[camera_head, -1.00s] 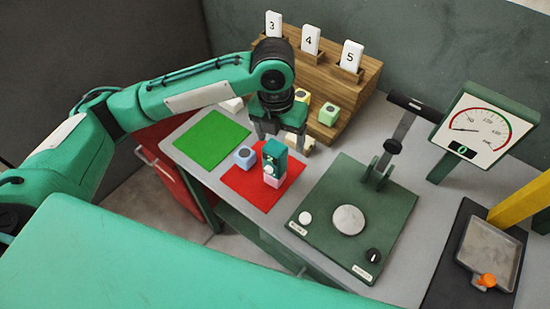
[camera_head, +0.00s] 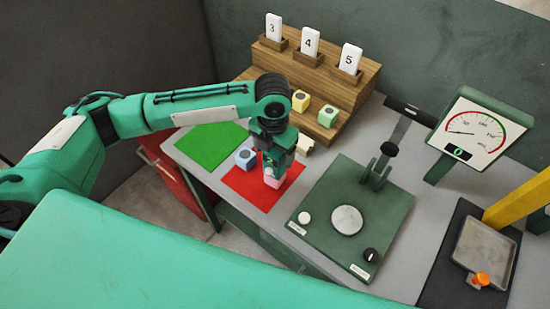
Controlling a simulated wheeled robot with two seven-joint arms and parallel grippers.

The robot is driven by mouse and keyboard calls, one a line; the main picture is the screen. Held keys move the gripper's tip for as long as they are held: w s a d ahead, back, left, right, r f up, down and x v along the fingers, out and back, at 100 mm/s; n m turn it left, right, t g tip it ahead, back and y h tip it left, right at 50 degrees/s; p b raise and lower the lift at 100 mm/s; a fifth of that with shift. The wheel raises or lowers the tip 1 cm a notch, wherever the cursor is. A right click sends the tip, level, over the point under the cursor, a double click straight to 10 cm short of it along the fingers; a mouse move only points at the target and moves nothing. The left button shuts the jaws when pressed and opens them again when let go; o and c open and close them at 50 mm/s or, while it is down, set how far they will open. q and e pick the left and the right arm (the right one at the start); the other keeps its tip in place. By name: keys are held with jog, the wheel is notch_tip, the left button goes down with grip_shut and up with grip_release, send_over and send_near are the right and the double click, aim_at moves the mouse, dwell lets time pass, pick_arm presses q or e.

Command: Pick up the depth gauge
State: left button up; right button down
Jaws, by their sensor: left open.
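My left gripper (camera_head: 274,150) points down at the top of the gauge and is open. Its fingers overlap the upper part of the gauge, so I cannot tell whether they touch it. The gripper and wrist hide much of the gauge. My right gripper is not in view.
A green mat (camera_head: 210,145) lies to the left. A wooden stepped rack (camera_head: 285,65) with numbered cards stands behind. The dark green press (camera_head: 325,220) is to the right, with a dial display (camera_head: 470,130) beyond.

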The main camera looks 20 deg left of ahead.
pick_arm(q)
jog(key=f, duration=0.2)
jog(key=f+p, duration=0.1)
jog(key=f, duration=0.1)
jog(key=shift+w, duration=0.3)
jog(key=c, duration=1.2)
